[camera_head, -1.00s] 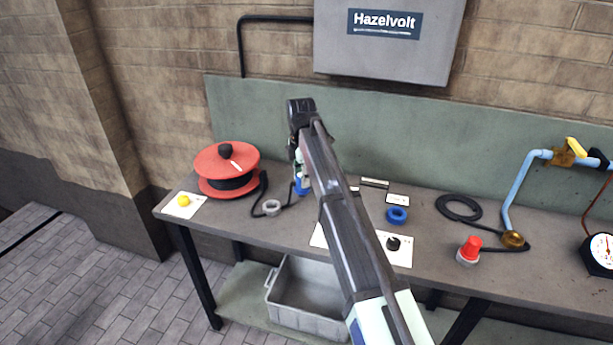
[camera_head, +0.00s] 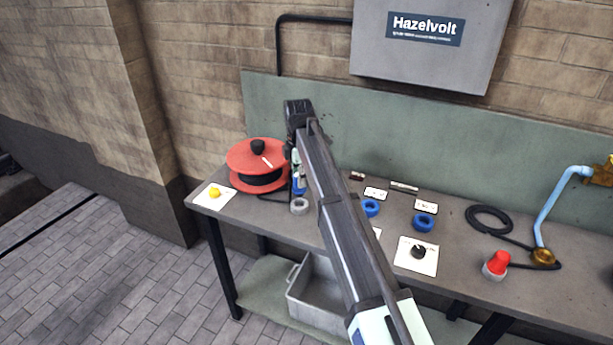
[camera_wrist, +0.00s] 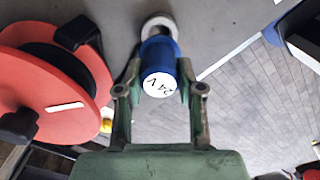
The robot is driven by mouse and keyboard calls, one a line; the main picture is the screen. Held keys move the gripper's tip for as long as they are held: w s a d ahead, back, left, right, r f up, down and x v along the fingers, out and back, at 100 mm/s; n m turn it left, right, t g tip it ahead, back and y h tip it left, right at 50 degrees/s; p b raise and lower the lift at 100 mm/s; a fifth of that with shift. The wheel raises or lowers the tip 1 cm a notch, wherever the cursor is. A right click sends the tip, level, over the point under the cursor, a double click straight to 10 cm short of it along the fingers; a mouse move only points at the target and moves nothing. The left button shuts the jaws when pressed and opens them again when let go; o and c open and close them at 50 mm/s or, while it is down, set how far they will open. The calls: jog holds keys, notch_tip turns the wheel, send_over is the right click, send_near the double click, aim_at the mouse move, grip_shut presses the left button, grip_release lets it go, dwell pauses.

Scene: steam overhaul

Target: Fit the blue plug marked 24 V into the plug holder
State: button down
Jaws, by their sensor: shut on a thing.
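The blue plug (camera_wrist: 158,58) has a white top marked 24 V, which faces my wrist camera. My gripper (camera_wrist: 160,88) is shut on it, with a green finger on either side. In the head view, my gripper (camera_head: 297,178) is beside the red reel, low over the bench, and my arm partly hides it. A pale grey ring, apparently the plug holder (camera_head: 299,206), stands on the bench just below the plug. The holder (camera_wrist: 158,22) also shows beyond the plug's far end in the wrist view. I cannot tell whether plug and holder touch.
The red cable reel (camera_head: 244,157) is close on the left, with a yellow knob on a card (camera_head: 215,193) in front. Right of my arm are two blue rings (camera_head: 370,207), a black knob (camera_head: 418,252) and a red-topped piece (camera_head: 496,264). A grey crate (camera_head: 315,300) stands below.

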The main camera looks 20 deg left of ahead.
aim_at(299, 190)
jog(key=shift+f+b, duration=0.65)
jog(key=shift+f, duration=2.3)
jog(key=c, duration=0.6)
grip_release()
jog(key=shift+c, duration=0.2)
